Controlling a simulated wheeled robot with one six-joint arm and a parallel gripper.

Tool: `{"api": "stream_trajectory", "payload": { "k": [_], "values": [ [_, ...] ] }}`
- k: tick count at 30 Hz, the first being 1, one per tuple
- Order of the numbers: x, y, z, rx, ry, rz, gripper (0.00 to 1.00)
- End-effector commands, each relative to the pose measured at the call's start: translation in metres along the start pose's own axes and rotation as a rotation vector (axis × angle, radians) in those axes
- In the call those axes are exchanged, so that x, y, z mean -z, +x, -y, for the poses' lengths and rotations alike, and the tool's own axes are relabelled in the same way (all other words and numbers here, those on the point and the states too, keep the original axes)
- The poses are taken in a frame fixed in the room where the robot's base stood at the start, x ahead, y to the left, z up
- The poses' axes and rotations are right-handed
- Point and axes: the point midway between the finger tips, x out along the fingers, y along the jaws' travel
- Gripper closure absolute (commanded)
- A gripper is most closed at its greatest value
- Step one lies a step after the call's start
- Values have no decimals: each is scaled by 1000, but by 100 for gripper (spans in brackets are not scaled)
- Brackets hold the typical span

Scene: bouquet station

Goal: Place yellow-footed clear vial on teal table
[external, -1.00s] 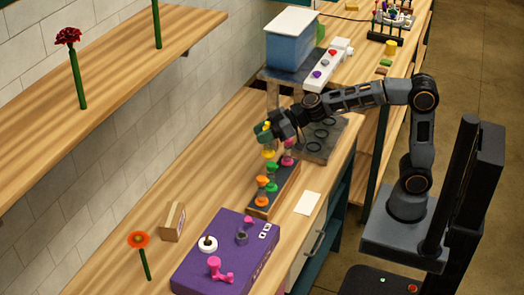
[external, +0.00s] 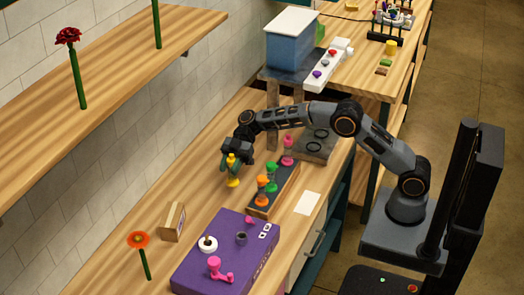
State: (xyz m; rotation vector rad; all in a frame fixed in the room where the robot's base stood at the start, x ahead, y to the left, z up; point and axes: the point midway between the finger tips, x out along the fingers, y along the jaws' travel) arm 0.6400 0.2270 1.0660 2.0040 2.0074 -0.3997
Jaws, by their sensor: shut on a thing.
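My gripper (external: 233,163) is shut on the yellow-footed clear vial (external: 232,182). The vial is upright, with its yellow foot low and the clear part hard to make out. It is over the wooden top of the near table (external: 190,185), left of the long vial rack (external: 286,187). I cannot tell whether the foot touches the wood. Teal shows on this table's frame (external: 299,284), below the top. The fingers cover the vial's upper part.
The rack holds orange (external: 262,183), green (external: 272,170) and pink (external: 288,150) vials close to my gripper. A purple box (external: 205,262) with pink pieces and a small wooden block (external: 173,221) stand nearer. Bare wood lies left of the vial.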

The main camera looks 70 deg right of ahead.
Motion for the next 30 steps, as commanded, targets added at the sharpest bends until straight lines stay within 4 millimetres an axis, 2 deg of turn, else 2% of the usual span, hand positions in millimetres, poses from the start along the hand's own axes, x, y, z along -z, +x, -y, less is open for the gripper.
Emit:
{"api": "stream_trajectory", "payload": {
  "k": [6,14,21,30],
  "values": [
    [-27,11,0,1,0,-1,100],
    [-41,17,0,0,1,-1,100],
    [-66,28,0,0,2,0,100],
    [-70,29,0,-1,-2,-1,100]
  ]
}}
